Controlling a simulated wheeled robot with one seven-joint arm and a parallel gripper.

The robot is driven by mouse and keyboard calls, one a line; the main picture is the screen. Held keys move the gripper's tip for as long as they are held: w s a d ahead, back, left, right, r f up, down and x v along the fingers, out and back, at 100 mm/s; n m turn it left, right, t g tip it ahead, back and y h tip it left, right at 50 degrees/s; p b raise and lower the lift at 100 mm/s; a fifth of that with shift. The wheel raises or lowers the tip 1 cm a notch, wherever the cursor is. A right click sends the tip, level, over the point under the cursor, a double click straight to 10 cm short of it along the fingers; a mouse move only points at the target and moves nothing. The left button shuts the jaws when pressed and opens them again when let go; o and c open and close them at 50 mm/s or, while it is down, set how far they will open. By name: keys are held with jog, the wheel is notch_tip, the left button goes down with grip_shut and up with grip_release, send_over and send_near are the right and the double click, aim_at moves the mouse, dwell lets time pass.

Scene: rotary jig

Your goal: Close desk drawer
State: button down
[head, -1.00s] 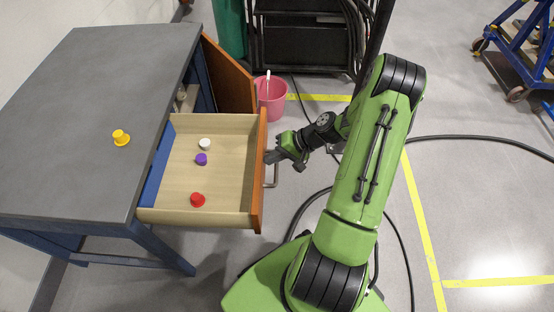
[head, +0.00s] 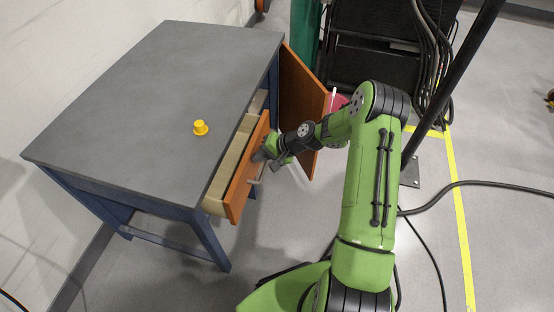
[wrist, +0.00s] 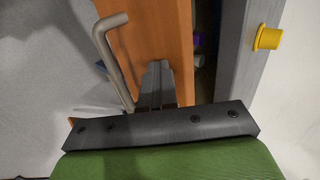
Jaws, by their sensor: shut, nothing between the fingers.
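The desk drawer (head: 240,178) has an orange-brown wooden front and pale sides. In the wrist view my gripper's fingers (wrist: 155,80) lie against the orange drawer front (wrist: 165,35), to the right of the handle (wrist: 110,50). A purple object and a white object (wrist: 196,40) show inside the drawer; the rest of its inside is mostly hidden.
A yellow cup-like piece (head: 200,127) stands on the desk top. An open orange cabinet door (head: 303,90) stands behind my gripper, close to my arm. A pink bucket (head: 339,102) is partly hidden beyond it. A black cable (head: 470,183) lies on the floor at right.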

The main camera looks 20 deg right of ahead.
aim_at(249, 152)
jog(key=shift+w+a, duration=0.7)
jog(key=shift+a, duration=0.25)
jog(key=shift+w+a, duration=0.65)
jog(key=shift+a, duration=0.25)
